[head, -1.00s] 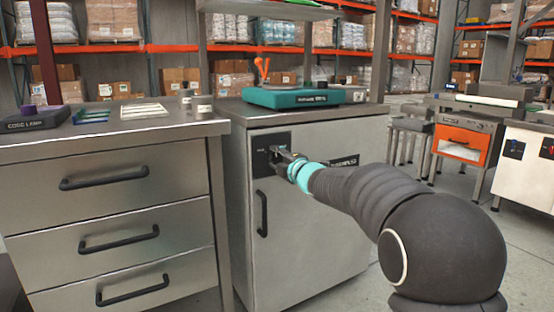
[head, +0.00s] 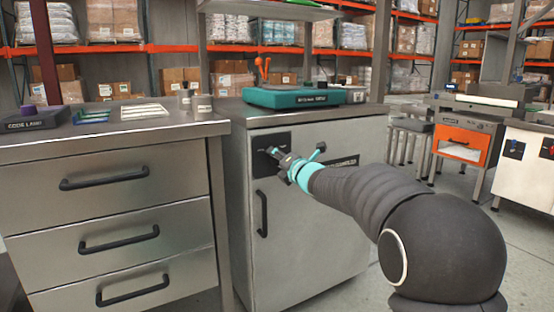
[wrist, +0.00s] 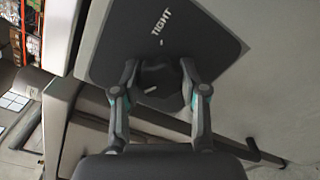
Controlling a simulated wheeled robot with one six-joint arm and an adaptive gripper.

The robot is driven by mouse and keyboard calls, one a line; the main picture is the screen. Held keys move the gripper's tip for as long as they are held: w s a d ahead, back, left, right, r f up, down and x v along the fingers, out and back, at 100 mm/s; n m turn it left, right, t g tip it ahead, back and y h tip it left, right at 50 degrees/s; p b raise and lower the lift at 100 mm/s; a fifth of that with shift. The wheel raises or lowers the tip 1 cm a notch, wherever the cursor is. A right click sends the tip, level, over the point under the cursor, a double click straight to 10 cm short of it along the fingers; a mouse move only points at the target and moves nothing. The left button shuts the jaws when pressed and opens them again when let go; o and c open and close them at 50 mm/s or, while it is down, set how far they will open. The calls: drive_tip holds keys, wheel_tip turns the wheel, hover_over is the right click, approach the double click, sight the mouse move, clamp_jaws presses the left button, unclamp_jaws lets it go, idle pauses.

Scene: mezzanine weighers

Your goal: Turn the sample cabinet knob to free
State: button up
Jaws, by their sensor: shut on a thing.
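The sample cabinet (head: 300,235) is a grey metal cabinet with a black knob plate (head: 257,143) at its upper left. In the wrist view the dark plate (wrist: 205,40) shows the word TIGHT and a small tick. The dark knob (wrist: 164,78) sits below that word, with a short white mark on its face. The white mark lies off the line of the TIGHT tick. My gripper (wrist: 160,80) has a finger on each side of the knob and is shut on it. In the head view my gripper (head: 277,155) hides most of the knob. No free label is readable.
A black vertical handle (head: 262,213) is on the cabinet door below the plate. A teal weigher (head: 292,97) stands on the cabinet top. A steel drawer unit (head: 110,210) stands close on the left. Open floor lies to the right.

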idle(0.4)
drive_tip(key=o, duration=1.2)
drive_tip(key=shift+c, duration=0.2)
drive_tip(key=v, duration=1.2)
